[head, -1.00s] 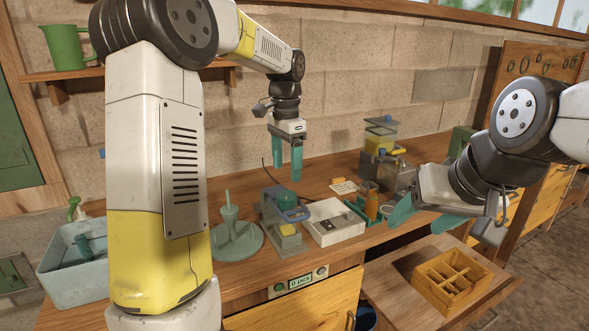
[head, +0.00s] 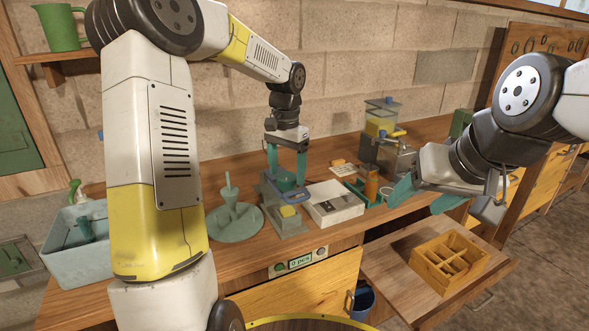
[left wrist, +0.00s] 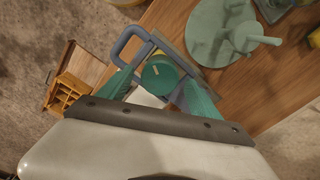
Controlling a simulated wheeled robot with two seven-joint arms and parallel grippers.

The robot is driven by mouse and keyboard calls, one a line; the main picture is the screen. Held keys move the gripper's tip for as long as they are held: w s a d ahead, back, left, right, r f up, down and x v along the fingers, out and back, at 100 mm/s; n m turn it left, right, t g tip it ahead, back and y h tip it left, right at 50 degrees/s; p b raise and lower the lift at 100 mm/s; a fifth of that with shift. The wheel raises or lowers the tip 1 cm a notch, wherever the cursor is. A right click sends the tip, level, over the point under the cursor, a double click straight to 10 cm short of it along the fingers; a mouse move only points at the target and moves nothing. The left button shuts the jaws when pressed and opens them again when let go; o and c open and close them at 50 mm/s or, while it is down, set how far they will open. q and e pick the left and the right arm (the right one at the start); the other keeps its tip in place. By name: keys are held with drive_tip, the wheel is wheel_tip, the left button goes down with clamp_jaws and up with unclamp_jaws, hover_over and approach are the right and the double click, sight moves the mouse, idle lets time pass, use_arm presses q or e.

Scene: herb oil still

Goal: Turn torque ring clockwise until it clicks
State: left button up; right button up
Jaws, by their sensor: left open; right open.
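A blue ring with a looped handle (head: 294,197), which looks like the torque ring, sits on a grey-green bench device (head: 290,226) around a round green cap (head: 286,182). The left wrist view shows the blue ring (left wrist: 128,42) and the green cap (left wrist: 160,75) between my fingers. My left gripper (head: 287,178) points down over the device with its fingers apart, one on each side of the cap. Whether the fingers touch the ring I cannot tell. My right gripper (head: 420,197) is open and empty over the bench's front edge, well to the right.
A green round plate with a spindle (head: 233,222) stands left of the device. A white box (head: 334,203) stands close on its right. Further right are an orange cylinder (head: 371,183) and a machine with a clear hopper (head: 382,125). A wooden divided tray (head: 450,262) lies on a lower shelf.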

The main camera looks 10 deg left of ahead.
sight(287, 176)
use_arm(q)
drive_tip(key=shift+f, duration=0.45)
drive_tip(key=c, duration=1.4)
drive_tip(key=shift+o, duration=0.2)
drive_tip(key=m, duration=0.4)
drive_tip(key=o, duration=1.4)
drive_tip(key=shift+c, duration=0.2)
drive_tip(key=shift+r, duration=3.95)
